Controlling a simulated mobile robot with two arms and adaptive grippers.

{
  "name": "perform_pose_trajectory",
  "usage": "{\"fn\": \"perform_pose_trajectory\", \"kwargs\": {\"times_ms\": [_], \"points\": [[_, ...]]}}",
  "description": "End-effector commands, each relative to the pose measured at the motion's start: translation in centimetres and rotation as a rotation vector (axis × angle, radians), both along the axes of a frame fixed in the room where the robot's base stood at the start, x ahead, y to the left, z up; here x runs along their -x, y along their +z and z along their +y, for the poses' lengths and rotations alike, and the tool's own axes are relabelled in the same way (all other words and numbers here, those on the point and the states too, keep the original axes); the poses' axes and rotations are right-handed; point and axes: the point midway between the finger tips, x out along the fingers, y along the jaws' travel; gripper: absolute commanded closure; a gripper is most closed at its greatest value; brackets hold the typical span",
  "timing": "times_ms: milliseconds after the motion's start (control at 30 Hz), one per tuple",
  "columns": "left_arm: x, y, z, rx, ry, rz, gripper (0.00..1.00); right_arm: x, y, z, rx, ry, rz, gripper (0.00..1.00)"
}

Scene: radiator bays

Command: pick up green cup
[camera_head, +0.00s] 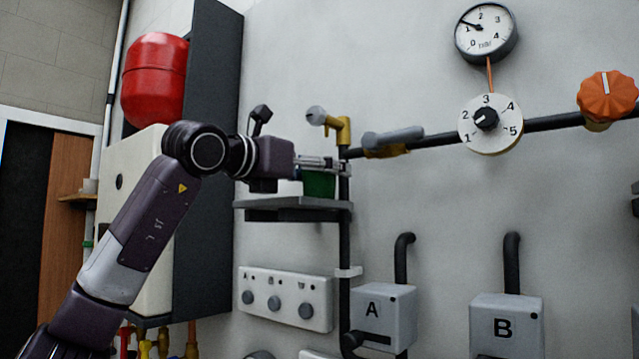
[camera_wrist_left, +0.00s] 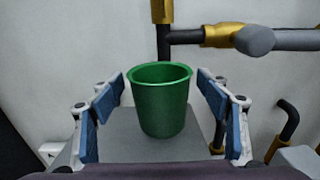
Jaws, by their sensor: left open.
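The green cup (camera_head: 319,183) stands upright on a small grey shelf (camera_head: 290,203) on the wall, under a brass tap. My left gripper (camera_head: 322,165) reaches in from the left at the height of the cup's rim and partly hides its top. In the left wrist view the cup (camera_wrist_left: 161,100) stands between the two blue-padded fingers of the left gripper (camera_wrist_left: 163,115). The fingers are open, with a visible gap on each side of the cup. My right gripper is in neither view.
A black pipe with brass fittings (camera_head: 385,150) runs along the wall just right of the cup. A gauge (camera_head: 486,31), a numbered dial (camera_head: 490,124) and an orange knob (camera_head: 607,96) are at upper right. Boxes A (camera_head: 383,318) and B (camera_head: 506,324) sit below.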

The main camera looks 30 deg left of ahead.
Motion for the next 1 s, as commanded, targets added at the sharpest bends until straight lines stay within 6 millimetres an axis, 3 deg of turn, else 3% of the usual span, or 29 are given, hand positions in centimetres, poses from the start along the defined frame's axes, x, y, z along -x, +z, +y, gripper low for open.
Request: {"fn": "perform_pose_trajectory", "kwargs": {"times_ms": [67, 500, 767, 1000], "points": [[0.0, 0.0, 0.0, 0.000, 0.000, 0.000, 0.36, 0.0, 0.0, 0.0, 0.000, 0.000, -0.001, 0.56], [0.1, 0.0, 0.0, 0.000, 0.000, 0.000, 0.82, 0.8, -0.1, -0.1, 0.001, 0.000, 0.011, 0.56], [0.1, 0.2, 0.0, 0.000, 0.000, 0.000, 0.82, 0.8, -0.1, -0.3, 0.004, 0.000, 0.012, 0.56], [0.1, 1.6, -0.1, 0.001, -0.001, -0.002, 0.82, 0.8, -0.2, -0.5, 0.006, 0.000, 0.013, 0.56]]}}
